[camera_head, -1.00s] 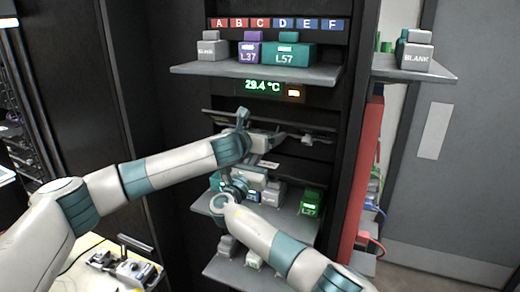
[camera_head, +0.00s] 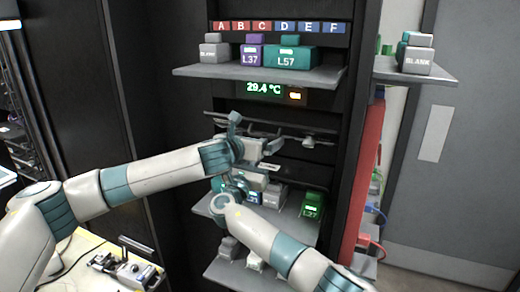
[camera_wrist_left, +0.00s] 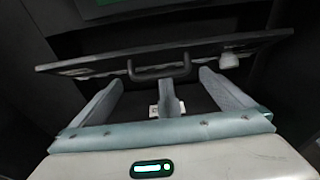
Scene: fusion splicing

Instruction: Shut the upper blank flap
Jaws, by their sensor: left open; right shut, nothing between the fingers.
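The upper blank flap (camera_head: 290,129) is a dark panel across the rack below the temperature display. It stands tilted out from the rack, with a dark slot showing below it. In the left wrist view the flap (camera_wrist_left: 210,51) spans the picture, with a dark bar handle (camera_wrist_left: 160,71) at its lower middle. My left gripper (camera_head: 279,145) is open and empty at the flap's front. In the left wrist view its fingers (camera_wrist_left: 163,90) stand apart below and either side of the handle, with no clear contact. My right gripper (camera_head: 258,181) is shut and empty lower down; its fingertips are partly hidden.
Above, a shelf (camera_head: 255,72) bears labelled blocks. Below, another shelf (camera_head: 290,228) bears several blocks, including a green one (camera_head: 312,204). A side shelf (camera_head: 425,74) and red post (camera_head: 368,170) stand right. A bench (camera_head: 85,262) with a small device is lower left.

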